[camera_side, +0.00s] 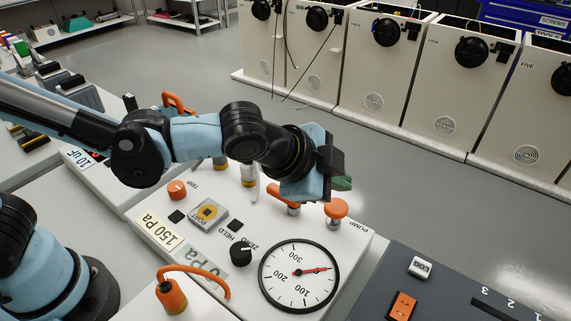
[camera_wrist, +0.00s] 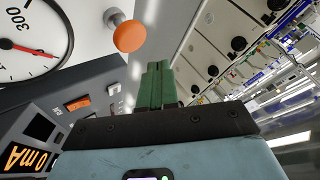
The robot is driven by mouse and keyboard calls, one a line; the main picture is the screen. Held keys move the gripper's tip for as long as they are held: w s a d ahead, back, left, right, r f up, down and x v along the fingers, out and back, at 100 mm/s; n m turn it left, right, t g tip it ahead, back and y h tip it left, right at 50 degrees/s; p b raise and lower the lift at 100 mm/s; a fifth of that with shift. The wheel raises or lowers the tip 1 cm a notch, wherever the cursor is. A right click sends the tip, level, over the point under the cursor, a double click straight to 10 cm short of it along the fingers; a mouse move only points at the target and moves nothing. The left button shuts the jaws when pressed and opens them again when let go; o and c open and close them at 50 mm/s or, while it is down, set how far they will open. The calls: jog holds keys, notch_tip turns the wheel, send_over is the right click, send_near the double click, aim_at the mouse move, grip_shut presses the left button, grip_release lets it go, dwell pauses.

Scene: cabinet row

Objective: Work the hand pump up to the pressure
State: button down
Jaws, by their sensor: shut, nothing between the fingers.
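The hand pump's orange knob (camera_side: 336,208) stands on a short silver stem by the PUMP label on the white panel. It also shows in the wrist view (camera_wrist: 128,37), up and left of the fingers. The round pressure gauge (camera_side: 298,275) is in front of it. Its red needle points right, away from the printed 100, 200 and 300; the exact reading is unclear. It is partly in the wrist view (camera_wrist: 30,40). My gripper (camera_side: 342,182) has green fingers, shut together and empty in the wrist view (camera_wrist: 156,85). It is above and behind the pump knob, apart from it.
Another orange fitting (camera_side: 288,192) stands left of the pump, partly hidden by my gripper.

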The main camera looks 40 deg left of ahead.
aim_at(340, 205)
jog(key=shift+f, duration=1.1)
jog(key=shift+f, duration=0.1)
dwell(1.2)
jog(key=shift+f, duration=0.3)
jog(key=shift+f, duration=1.05)
dwell(1.2)
jog(key=shift+r, duration=1.5)
jog(key=shift+r, duration=2.5)
